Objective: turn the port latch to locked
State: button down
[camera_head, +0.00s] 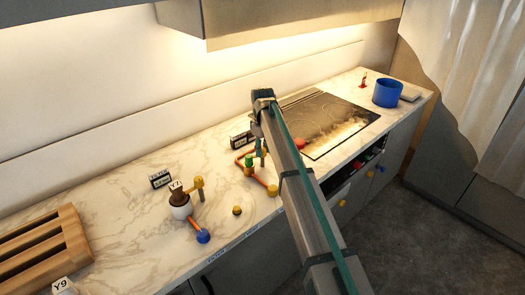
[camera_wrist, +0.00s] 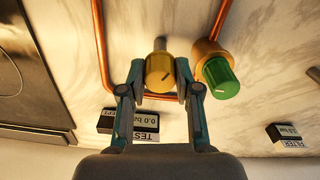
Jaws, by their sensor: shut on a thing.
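In the wrist view a brass-yellow knob (camera_wrist: 160,72) with a dark line on its face sits between the fingers of my gripper (camera_wrist: 160,86). The fingers are shut on it from both sides. No lettering shows on the knob, so I cannot tell from marks whether it is the port latch, or its locked side. In the head view my gripper (camera_head: 261,147) is low over the counter beside the copper pipe; the arm hides most of the knob. A green knob (camera_wrist: 222,80) on a brass body stands close to the right finger; it also shows in the head view (camera_head: 249,160).
A copper pipe (camera_wrist: 103,45) runs around the knobs. A TEST display (camera_wrist: 130,123) reading 0.0 bar lies near the left finger. A cooktop (camera_head: 325,120) and blue pot (camera_head: 387,93) are farther back.

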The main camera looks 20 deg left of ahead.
jog(key=n, duration=0.5)
jog(key=shift+b, duration=0.3)
jog(key=shift+n, duration=0.3)
jog(key=c, duration=0.8)
grip_release()
jog(key=shift+r, duration=0.1)
notch_tip(320, 180, up, 12)
jog(key=shift+f, duration=0.1)
